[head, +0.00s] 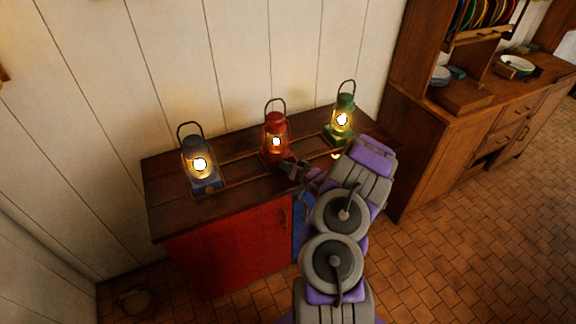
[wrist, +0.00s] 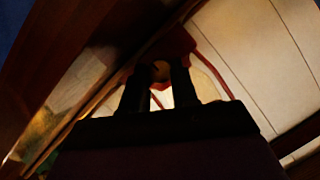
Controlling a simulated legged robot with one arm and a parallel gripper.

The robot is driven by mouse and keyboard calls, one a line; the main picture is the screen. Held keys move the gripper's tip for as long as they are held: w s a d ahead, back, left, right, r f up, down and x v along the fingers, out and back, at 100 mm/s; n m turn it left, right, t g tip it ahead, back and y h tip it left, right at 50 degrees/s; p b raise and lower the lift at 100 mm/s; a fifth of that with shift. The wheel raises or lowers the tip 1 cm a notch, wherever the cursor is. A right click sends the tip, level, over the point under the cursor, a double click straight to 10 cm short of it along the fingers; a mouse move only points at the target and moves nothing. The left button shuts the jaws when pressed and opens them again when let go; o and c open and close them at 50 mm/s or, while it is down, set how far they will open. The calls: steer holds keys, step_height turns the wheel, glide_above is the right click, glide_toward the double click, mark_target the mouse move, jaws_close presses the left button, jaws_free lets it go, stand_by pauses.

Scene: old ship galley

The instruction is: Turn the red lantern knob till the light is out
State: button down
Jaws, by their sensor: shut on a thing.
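The red lantern (head: 275,126) stands upright in the middle of the cabinet top, between two other lanterns, and its light is on. My gripper (head: 290,168) is at the front of its base. In the wrist view my gripper (wrist: 160,78) shows as two dark fingers, closed on a small round brownish knob (wrist: 160,70). Red parts of the lantern (wrist: 190,45) and its bright glow show behind the fingers. In the head view the knob is hidden by the gripper.
A lit blue lantern (head: 200,165) stands to the left and a lit green lantern (head: 342,120) to the right. A low wooden rail (head: 240,157) runs along the cabinet top (head: 165,205). A wooden dresser (head: 440,130) stands at the right. The tiled floor (head: 450,250) is open at front right.

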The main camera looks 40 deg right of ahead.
steer(key=n+h+p, duration=0.2)
steer(key=n+p, duration=0.1)
steer(key=shift+a+r+g, duration=0.15)
steer(key=shift+r+g, duration=0.1)
steer(key=shift+g, duration=0.15)
steer(key=n+h+p, duration=0.1)
steer(key=p, duration=0.1)
steer(key=n+p, duration=0.1)
steer(key=p, duration=0.2)
steer(key=shift+a+n+g+h, duration=0.2)
steer(key=shift+n+g+h, duration=0.1)
steer(key=shift+h, duration=0.1)
steer(key=n+h+p, duration=0.1)
steer(key=n+p, duration=0.1)
steer(key=p, duration=0.3)
steer(key=shift+a, duration=0.15)
steer(key=shift+a+f+n+h+p, duration=0.1)
steer(key=shift+f+n+h+p, duration=0.1)
steer(key=shift+n+h+p, duration=0.55)
steer(key=shift+w+p, duration=0.1)
steer(key=shift+p, duration=0.55)
steer(key=shift+f+n+p, duration=0.15)
steer(key=shift+n+p, duration=0.1)
steer(key=shift+p, duration=0.1)
